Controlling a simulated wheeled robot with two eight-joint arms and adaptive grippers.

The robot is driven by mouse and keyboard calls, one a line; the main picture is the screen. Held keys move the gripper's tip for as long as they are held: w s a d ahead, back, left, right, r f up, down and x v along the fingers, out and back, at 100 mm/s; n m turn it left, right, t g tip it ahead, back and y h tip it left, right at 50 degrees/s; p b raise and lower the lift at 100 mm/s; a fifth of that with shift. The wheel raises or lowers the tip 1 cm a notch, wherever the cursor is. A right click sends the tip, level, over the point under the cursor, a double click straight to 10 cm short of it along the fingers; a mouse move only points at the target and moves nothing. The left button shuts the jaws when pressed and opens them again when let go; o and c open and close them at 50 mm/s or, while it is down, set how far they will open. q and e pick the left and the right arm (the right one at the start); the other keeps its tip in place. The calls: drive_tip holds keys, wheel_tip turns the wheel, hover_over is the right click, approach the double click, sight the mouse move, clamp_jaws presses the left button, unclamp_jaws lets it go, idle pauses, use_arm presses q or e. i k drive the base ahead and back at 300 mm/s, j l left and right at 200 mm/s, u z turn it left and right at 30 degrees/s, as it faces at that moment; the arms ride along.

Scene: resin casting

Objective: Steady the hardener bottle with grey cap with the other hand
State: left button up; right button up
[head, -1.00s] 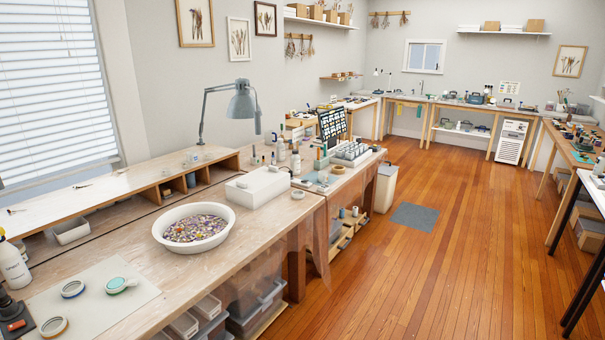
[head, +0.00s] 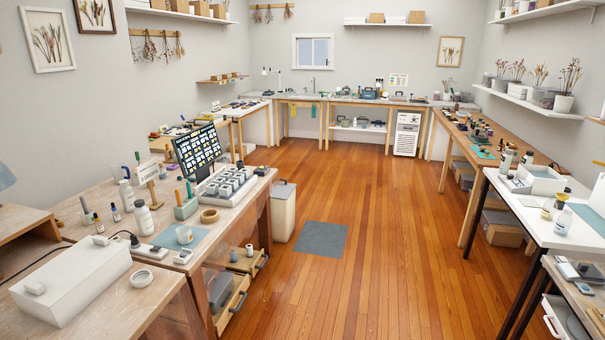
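Neither of my grippers shows in the head view. I cannot tell for sure which bottle is the hardener bottle with grey cap. A white bottle with a dark cap (head: 143,219) stands upright on the left workbench, and a slimmer white bottle (head: 126,195) stands behind it. On the white table at the right, a white bottle with a dark cap (head: 505,163) stands near the back, and another pale bottle (head: 563,222) stands closer to me. Labels are too small to read, and nothing holds any of these bottles.
The left workbench (head: 95,258) carries a white box (head: 72,282), a monitor (head: 198,147) and a rack of small containers (head: 225,183). A bin (head: 283,212) and a grey mat (head: 320,239) are on the floor.

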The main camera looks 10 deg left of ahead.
sight(142, 216)
drive_tip(key=i, duration=0.6)
drive_tip(key=i+l+u, duration=0.1)
drive_tip(key=i, duration=0.5)
drive_tip(key=i+l, duration=0.1)
drive_tip(key=i, duration=0.55)
drive_tip(key=i+j+u, duration=0.15)
drive_tip(key=i+u, duration=0.15)
drive_tip(key=u, duration=0.2)
drive_tip(key=i+u, duration=0.3)
drive_tip(key=u, duration=0.2)
drive_tip(key=i+u, duration=0.45)
drive_tip(key=i+l+u, duration=0.15)
drive_tip(key=u, duration=0.35)
drive_tip(key=i+l+u, duration=0.15)
drive_tip(key=i+u, duration=0.2)
drive_tip(key=i+l+u, duration=0.35)
drive_tip(key=k+j, duration=0.1)
